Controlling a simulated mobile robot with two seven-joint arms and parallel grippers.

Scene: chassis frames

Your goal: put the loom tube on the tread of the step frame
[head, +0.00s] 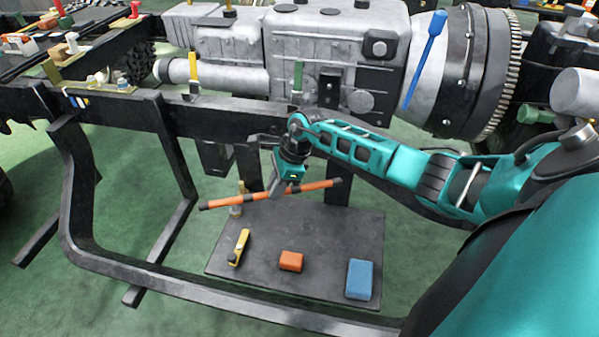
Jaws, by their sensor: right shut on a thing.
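The loom tube, a thin orange rod with dark bands (318,186), is held in my right gripper (277,194). The gripper is shut around its middle, and the tube lies slightly tilted across the view, its right end higher. The tread appears to be the flat dark plate (330,235) inside the black step frame (160,272). The tube shows over the plate's far part, with its left end past the plate's left edge; its height above the plate is hard to judge. My left gripper is not in view.
On the plate lie a yellow-and-black tool (239,247), an orange block (291,261) and a blue block (360,279). A dark chassis rail (225,107) and grey gearbox (335,50) lie behind. The plate's middle is bare.

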